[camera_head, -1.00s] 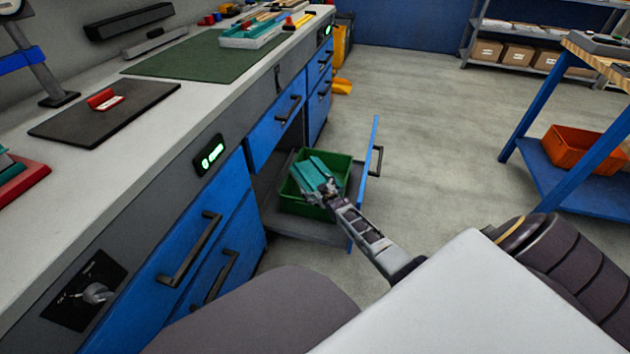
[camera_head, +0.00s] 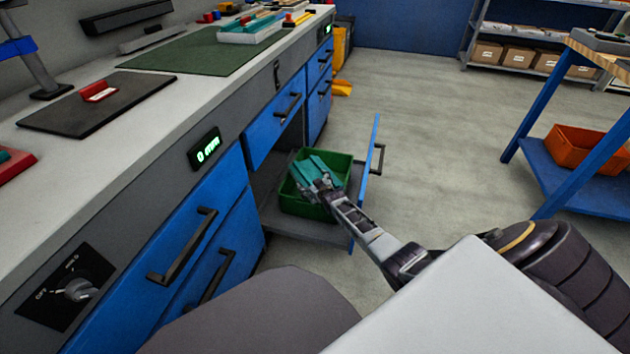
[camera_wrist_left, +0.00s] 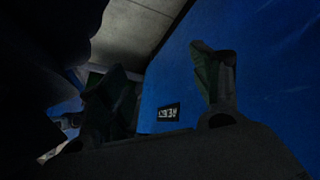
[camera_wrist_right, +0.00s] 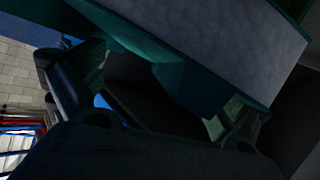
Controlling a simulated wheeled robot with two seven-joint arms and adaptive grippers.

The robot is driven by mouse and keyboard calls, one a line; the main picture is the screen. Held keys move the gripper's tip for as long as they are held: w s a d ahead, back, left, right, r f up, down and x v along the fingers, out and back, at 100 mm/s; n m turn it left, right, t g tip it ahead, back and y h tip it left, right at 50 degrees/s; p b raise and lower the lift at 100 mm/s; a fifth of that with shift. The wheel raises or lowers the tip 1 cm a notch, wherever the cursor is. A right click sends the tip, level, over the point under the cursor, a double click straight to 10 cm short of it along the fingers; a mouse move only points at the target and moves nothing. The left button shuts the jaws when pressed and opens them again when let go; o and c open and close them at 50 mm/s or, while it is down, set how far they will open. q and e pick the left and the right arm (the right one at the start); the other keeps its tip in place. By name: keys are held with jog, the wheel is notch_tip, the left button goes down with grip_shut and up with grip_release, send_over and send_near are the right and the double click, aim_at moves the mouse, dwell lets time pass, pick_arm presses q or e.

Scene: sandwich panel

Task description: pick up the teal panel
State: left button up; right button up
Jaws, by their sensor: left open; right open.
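The teal panel (camera_head: 328,163) lies tilted in a green bin (camera_head: 308,209) in the open lower drawer. In the right wrist view the panel (camera_wrist_right: 180,82) is close, with teal edges and a broad grey face. My right gripper (camera_head: 318,187) is at the panel's near end, over the bin. In the right wrist view its open fingers (camera_wrist_right: 155,95) stand apart, with a teal corner of the panel between or just beyond them; contact cannot be told. My left gripper (camera_wrist_left: 162,88) is open and empty, near a blue front with a small display. It is not seen in the head view.
The drawer's blue front (camera_head: 367,178) stands out to the right of the bin. The workbench (camera_head: 160,117) with blue cabinets runs along the left. A blue-legged table (camera_head: 552,110) with an orange bin (camera_head: 578,148) stands at right. The floor between is clear.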

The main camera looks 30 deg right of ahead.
dwell(0.4)
jog(key=c, duration=2)
